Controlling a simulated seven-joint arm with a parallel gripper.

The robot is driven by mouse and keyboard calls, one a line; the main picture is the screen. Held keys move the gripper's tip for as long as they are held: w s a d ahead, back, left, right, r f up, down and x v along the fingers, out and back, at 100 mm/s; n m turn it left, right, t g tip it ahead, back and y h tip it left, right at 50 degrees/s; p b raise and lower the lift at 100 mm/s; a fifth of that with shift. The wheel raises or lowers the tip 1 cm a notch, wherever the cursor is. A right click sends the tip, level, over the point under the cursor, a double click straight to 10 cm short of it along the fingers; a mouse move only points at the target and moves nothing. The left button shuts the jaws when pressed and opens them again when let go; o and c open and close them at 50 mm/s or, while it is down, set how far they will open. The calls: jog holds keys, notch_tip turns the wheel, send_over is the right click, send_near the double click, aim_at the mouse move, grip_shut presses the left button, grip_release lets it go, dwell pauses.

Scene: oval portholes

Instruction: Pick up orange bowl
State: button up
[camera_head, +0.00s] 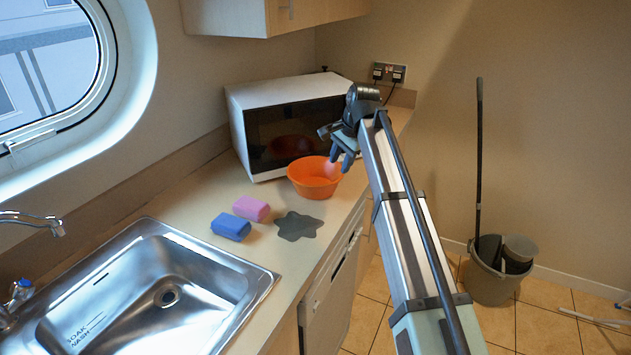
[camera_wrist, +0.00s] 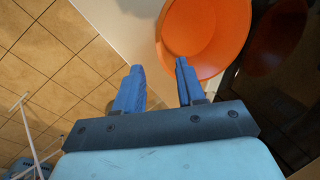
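The orange bowl (camera_head: 312,180) stands upright on the counter in front of the microwave in the head view. In the wrist view the bowl (camera_wrist: 205,38) is at the top, right of centre, and looks empty where its inside shows. My gripper (camera_head: 340,163) is at the bowl's right side, near its rim, in the head view. In the wrist view its two blue fingers (camera_wrist: 158,82) are apart with nothing between them. The right finger's tip overlaps the bowl's near edge in the picture; I cannot tell whether it touches.
The microwave (camera_head: 290,123) stands close behind the bowl. A pink sponge (camera_head: 251,208), a blue sponge (camera_head: 231,226) and a dark flat mat (camera_head: 298,226) lie in front, towards the sink (camera_head: 150,290). The counter's edge is close to the bowl's right. A bucket (camera_head: 497,272) stands on the floor.

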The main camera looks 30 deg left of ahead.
send_near(327, 196)
jog(key=shift+x, duration=0.9)
jog(key=shift+w+x, duration=0.15)
jog(key=shift+x, duration=1.2)
jog(key=shift+w+x, duration=0.15)
jog(key=shift+x, duration=1.2)
jog(key=shift+r, duration=0.1)
jog(key=shift+c, duration=0.3)
grip_shut()
